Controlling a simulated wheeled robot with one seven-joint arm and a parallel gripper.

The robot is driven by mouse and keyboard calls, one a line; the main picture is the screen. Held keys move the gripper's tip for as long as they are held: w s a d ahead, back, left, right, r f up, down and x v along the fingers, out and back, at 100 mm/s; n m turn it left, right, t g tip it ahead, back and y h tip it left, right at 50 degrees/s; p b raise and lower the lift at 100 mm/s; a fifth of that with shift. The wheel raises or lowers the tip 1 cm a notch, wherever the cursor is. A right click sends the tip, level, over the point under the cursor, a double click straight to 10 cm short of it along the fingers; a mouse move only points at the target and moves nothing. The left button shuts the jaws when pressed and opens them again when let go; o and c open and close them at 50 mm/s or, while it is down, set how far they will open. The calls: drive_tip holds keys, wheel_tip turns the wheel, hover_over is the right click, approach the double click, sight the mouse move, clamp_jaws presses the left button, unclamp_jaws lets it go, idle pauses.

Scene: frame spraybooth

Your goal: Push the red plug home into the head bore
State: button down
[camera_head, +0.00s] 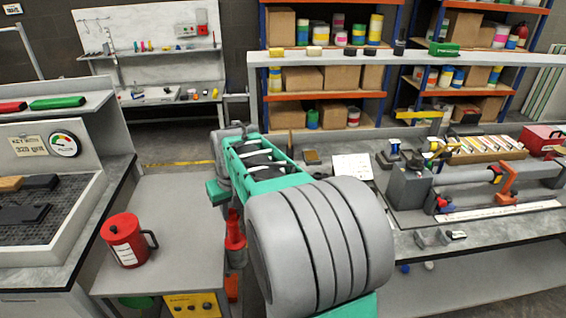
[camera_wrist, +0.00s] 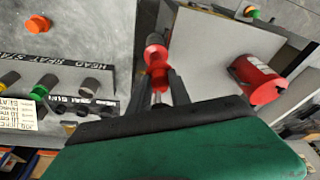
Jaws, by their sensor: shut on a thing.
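My gripper (camera_wrist: 157,76) is shut on a red, narrow-waisted piece (camera_wrist: 154,40) in the wrist view. It has a rounded knob at its far end and a wider red part between the fingers; it looks like the red plug, but I cannot be sure. A red piece also shows in the head view (camera_head: 235,232), left of my large grey arm link, which hides most of my gripper. In the wrist view, a grey panel (camera_wrist: 100,20) with partly readable lettering lies to the left. I cannot make out the head bore in either view.
A red mug (camera_head: 125,240) stands on the grey side table (camera_head: 185,205), close to my gripper's side. A tray bench (camera_head: 50,215) is at left. A cluttered workbench (camera_head: 430,250) is at right. Shelves (camera_head: 325,92) stand behind.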

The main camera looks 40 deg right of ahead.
drive_tip(key=w+d+n+p, duration=0.2)
drive_tip(key=d+n+p, duration=0.1)
drive_tip(key=d, duration=1.8)
drive_tip(key=shift+w+d+r+y+p, duration=0.2)
drive_tip(key=shift+r+y+p, duration=0.2)
drive_tip(key=shift+r+p, duration=0.1)
drive_tip(key=shift+f, duration=0.1)
drive_tip(key=shift+s+f+b, duration=0.1)
drive_tip(key=shift+f+b, duration=1.7)
drive_tip(key=shift+f, duration=0.6)
drive_tip(key=shift+f+b, duration=1.15)
drive_tip(key=shift+f, duration=0.25)
drive_tip(key=c, duration=1.1)
unclamp_jaws()
